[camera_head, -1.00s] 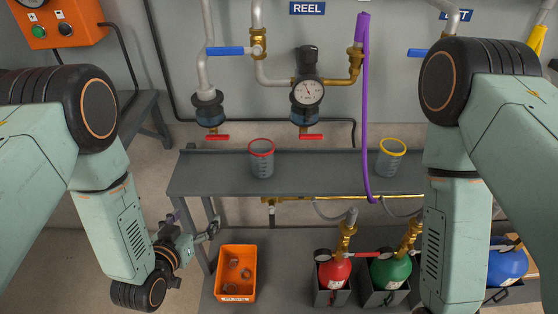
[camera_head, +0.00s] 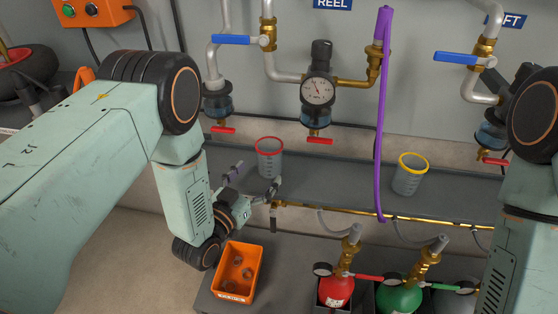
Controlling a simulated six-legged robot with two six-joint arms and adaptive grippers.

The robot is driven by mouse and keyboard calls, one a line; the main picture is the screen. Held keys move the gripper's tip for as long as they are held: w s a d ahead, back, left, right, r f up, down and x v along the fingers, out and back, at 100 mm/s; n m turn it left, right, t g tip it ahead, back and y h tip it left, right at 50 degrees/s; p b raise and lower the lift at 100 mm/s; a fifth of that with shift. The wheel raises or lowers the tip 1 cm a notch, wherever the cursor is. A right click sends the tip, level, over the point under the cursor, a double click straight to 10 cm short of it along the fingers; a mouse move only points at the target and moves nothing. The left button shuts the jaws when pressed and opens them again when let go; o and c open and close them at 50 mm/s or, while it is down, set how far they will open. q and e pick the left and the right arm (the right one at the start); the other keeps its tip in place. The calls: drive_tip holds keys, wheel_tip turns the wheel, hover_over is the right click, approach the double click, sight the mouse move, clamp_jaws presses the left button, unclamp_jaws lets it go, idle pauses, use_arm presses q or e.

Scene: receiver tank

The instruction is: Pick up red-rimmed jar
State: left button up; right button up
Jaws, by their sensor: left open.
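The red-rimmed jar (camera_head: 269,160) is a clear grey cup with a red rim. It stands upright on the grey shelf (camera_head: 330,178), left of centre. My left gripper (camera_head: 254,178) is open and empty, with its fingers at the shelf's front edge, just in front of and left of the jar. One finger is left of the jar and the other is low in front of it. I cannot tell whether either touches it. My right gripper is out of view; only my right arm shows at the right edge.
A yellow-rimmed jar (camera_head: 410,174) stands farther right on the shelf. A purple hose (camera_head: 382,120) hangs between the jars. A red-handled valve (camera_head: 218,110) and a gauge (camera_head: 318,90) are above. An orange bin (camera_head: 238,272), a red cylinder (camera_head: 337,288) and a green cylinder (camera_head: 399,296) are below.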

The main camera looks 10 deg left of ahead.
sight(275, 149)
use_arm(q)
drive_tip(key=shift+w+b, duration=0.3)
drive_tip(key=shift+w, duration=0.55)
drive_tip(key=b+x, duration=0.2)
drive_tip(key=x, duration=0.2)
drive_tip(key=shift+w+d+r, duration=0.15)
drive_tip(key=shift+w, duration=0.6)
drive_tip(key=shift+d, duration=0.1)
drive_tip(key=shift+c, duration=0.4)
drive_tip(key=c, duration=1.2)
drive_tip(key=shift+r, duration=0.25)
